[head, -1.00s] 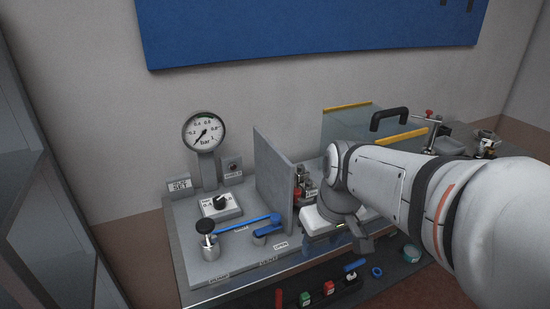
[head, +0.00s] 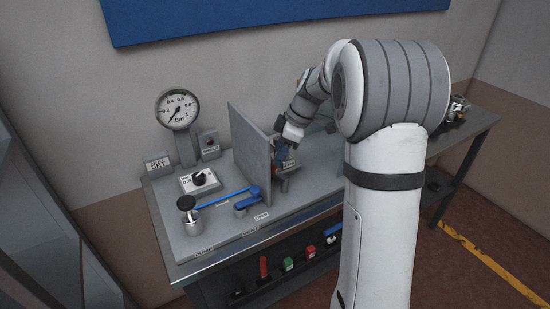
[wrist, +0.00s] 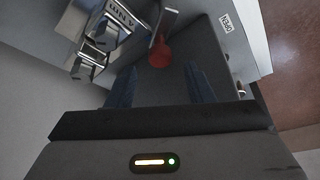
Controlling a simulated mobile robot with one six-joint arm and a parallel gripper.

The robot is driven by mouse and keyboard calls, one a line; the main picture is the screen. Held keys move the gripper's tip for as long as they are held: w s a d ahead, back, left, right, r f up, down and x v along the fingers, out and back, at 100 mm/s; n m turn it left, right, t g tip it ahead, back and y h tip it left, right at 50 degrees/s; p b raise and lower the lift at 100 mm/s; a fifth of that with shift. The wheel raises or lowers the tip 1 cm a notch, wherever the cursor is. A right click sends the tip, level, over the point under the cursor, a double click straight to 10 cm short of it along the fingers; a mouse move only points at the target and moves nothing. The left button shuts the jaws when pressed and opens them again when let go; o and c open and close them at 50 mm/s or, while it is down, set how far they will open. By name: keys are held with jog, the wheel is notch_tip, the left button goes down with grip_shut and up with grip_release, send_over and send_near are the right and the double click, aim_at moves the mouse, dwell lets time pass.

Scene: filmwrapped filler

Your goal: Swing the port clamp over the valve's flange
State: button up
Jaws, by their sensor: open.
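In the wrist view my gripper (wrist: 161,72) is open, with two blue fingers spread apart. A red knob or tip (wrist: 160,52) on a steel stem shows between and just beyond the fingertips; I cannot tell whether it belongs to the port clamp. A bright metal bracket-like part (wrist: 98,45), beside a label reading "4 Nm", is at the upper left. I cannot clearly tell the valve's flange from it. In the head view my gripper (head: 283,155) is low beside the right face of the upright grey panel (head: 250,140), and my wrist hides most of what is there.
Left of the panel are a pressure gauge (head: 177,109), a switch box (head: 200,181), a blue lever (head: 250,192) and a black-topped post (head: 187,204). The panel walls off my gripper's left side. A lower shelf holds coloured items (head: 288,264).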

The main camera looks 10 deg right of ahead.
jog(key=shift+x, duration=1.8)
jog(key=c, duration=1)
